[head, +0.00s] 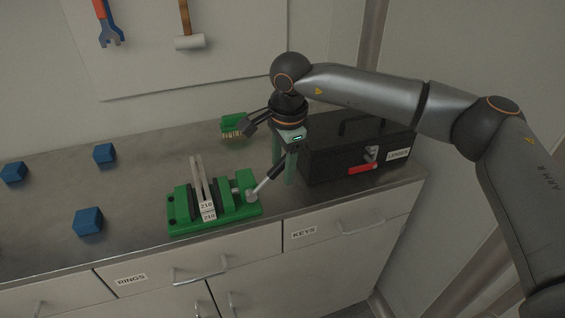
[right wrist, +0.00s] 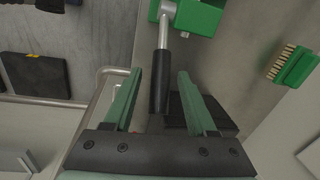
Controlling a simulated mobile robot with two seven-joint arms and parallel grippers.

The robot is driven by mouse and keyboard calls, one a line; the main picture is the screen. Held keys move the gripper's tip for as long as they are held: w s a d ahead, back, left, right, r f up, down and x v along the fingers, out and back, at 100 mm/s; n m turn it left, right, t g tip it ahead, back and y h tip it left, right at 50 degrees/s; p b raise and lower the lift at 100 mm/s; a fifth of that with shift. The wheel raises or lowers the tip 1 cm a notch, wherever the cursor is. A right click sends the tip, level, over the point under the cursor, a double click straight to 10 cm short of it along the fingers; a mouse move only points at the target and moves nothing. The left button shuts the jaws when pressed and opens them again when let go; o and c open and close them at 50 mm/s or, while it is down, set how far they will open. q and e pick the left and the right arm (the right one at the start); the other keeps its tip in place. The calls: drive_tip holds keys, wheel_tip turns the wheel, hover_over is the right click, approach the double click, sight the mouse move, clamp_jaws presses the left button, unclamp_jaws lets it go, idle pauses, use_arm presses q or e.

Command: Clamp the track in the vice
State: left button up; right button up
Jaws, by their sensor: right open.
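The green vice (head: 183,222) stands on the workbench near its front edge. The track (head: 198,180), two grey bars with "210" labels at the near end, sits between the vice jaws; whether the jaws press on it I cannot tell. The vice's lever (head: 262,185) slants up to the right and ends in a black grip (right wrist: 159,82). My right gripper (head: 284,172) points down at the lever's upper end. In the right wrist view its open green fingers (right wrist: 160,88) stand on either side of the black grip, with gaps. My left gripper is not in view.
A black toolbox (head: 325,165) stands right beside my right gripper. A green brush (head: 233,124) lies behind the gripper. Blue blocks (head: 88,221) are spread over the left bench. A hammer (head: 189,42) and a wrench (head: 110,32) hang on the wall board. Drawers (head: 150,275) are below.

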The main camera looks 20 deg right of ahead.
clamp_jaws()
idle(0.3)
idle(1.1)
